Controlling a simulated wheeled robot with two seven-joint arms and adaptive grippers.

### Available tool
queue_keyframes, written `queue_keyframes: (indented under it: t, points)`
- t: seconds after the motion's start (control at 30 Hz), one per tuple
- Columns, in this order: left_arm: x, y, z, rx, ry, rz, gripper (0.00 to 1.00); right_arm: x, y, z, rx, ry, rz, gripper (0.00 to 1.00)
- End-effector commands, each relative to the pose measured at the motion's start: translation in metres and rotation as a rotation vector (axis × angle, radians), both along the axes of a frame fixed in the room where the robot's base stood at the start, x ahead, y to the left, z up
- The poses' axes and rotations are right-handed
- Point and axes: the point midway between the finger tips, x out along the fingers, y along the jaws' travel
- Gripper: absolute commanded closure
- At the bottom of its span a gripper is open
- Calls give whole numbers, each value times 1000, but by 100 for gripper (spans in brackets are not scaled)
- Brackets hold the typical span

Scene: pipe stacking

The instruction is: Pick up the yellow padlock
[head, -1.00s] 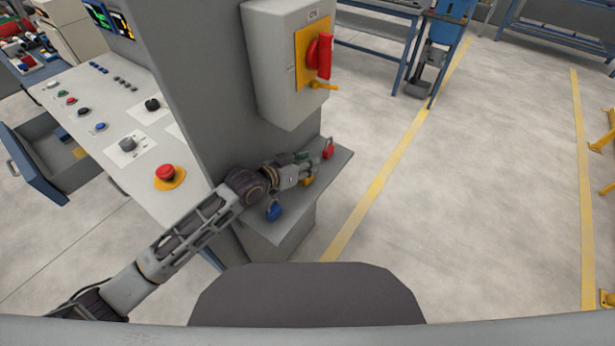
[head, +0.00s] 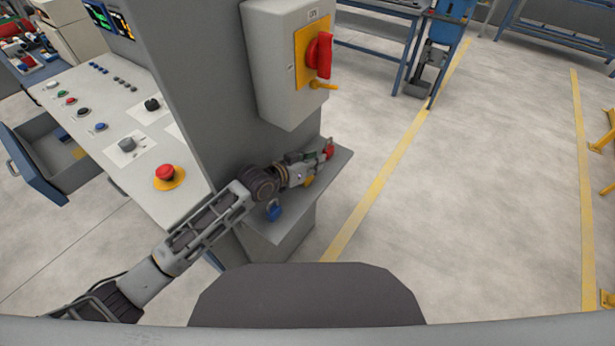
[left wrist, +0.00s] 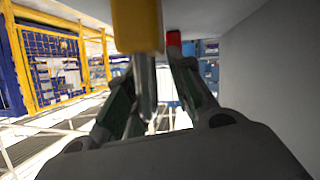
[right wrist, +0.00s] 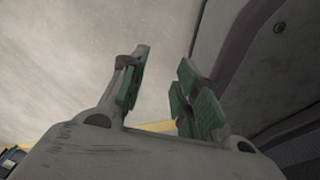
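The yellow padlock (head: 309,181) is at the small grey ledge, partly hidden by my left gripper (head: 314,161), which reaches along the ledge from the left. In the left wrist view, the padlock's yellow body (left wrist: 136,25) fills the top centre, very close to the camera. Its metal shackle (left wrist: 146,95) shows below the body, between the green-padded fingers in the picture. The left fingers are apart; I cannot tell whether either touches the shackle. My right gripper (right wrist: 160,90) is open and empty in the right wrist view, and is outside the head view.
A blue padlock (head: 274,212) and a red padlock (head: 329,150) are on either side along the ledge (head: 290,222). A grey switch box (head: 275,65) with a red handle juts out above. A control panel (head: 110,130) stands left; open floor lies right.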

Motion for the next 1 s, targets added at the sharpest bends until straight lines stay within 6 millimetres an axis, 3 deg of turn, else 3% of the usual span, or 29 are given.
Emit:
queue_keyframes:
  t: [0.03,0.13,0.67,1.0]
  points:
    - [0,0,0,0,0,0,88,2,3,0,4,-2,-1,69]
    - [0,0,0,0,0,0,100,4,7,0,9,-5,-2,69]
    - [-1,-1,2,0,0,0,100,3,0,0,0,-4,0,69]
    - [-2,-4,34,0,-3,-1,100,-7,-7,1,-7,6,3,69]
